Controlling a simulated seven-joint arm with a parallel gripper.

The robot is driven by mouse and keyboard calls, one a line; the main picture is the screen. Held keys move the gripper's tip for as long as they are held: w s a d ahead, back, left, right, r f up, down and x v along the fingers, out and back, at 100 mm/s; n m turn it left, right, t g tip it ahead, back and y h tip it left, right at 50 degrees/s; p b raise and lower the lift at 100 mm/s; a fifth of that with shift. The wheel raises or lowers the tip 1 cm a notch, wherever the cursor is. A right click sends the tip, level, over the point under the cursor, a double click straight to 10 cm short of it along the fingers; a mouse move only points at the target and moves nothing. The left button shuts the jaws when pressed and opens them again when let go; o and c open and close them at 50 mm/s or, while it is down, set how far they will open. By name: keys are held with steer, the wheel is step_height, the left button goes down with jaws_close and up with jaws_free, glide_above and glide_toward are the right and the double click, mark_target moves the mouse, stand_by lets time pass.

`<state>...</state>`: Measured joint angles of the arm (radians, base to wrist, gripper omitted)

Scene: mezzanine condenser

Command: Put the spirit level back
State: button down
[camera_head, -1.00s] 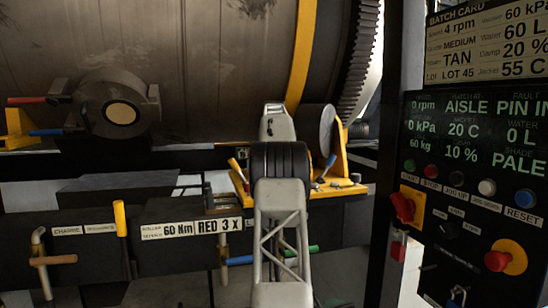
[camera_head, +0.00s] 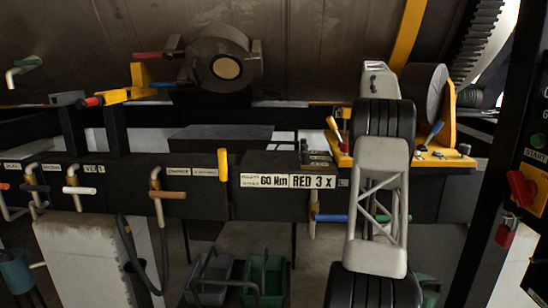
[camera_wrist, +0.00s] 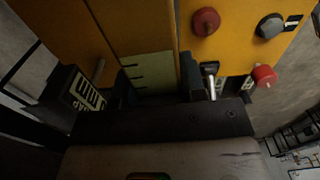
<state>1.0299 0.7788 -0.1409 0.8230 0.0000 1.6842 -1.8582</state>
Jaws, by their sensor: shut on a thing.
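My gripper (camera_wrist: 158,95) shows in the wrist view, with dark fingers beyond a black bar and grey wrist. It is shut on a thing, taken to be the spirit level. A pale panel with short dark marks (camera_wrist: 148,72) lies between the fingers; I cannot tell whether it is part of the held level. In the head view my arm reaches away in front of the yellow bracket, and my gripper and its load are hidden behind it.
A yellow bracket (camera_head: 428,160) with small tools stands right of my arm. A dark rail with hanging handles and a "RED 3 X" label (camera_head: 312,181) runs left. Green (camera_head: 266,280) and grey (camera_head: 210,278) baskets are below. A red padlock (camera_head: 506,234) hangs on the right-hand post.

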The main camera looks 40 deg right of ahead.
steer(key=shift+n, duration=0.6)
steer(key=w+a, duration=0.1)
steer(key=w, duration=0.1)
steer(key=w+a, duration=0.2)
steer(key=shift+a+r, duration=0.2)
steer(key=w+a+f+n, duration=0.1)
steer(key=w+a, duration=0.3)
steer(key=a, duration=0.5)
steer(key=w+a, duration=0.4)
steer(key=a, duration=0.5)
steer(key=w+a+f+n, duration=0.1)
steer(key=w+a, duration=0.3)
steer(key=a, duration=0.6)
steer(key=s+a+f+m, duration=0.1)
steer(key=s+a+f, duration=0.2)
steer(key=a, duration=0.6)
steer(key=s+a+f+m, duration=0.2)
steer(key=s+a+f, duration=0.2)
steer(key=a, duration=0.5)
steer(key=s, duration=0.2)
steer(key=shift+s+a+f+m, duration=0.2)
steer(key=shift+s+a+m, duration=0.1)
steer(key=shift+s+a, duration=0.1)
steer(key=shift+w+d, duration=0.1)
glide_above(265, 160)
steer(key=shift+f, duration=0.7)
steer(key=shift+f, duration=1.8)
steer(key=shift+f, duration=0.15)
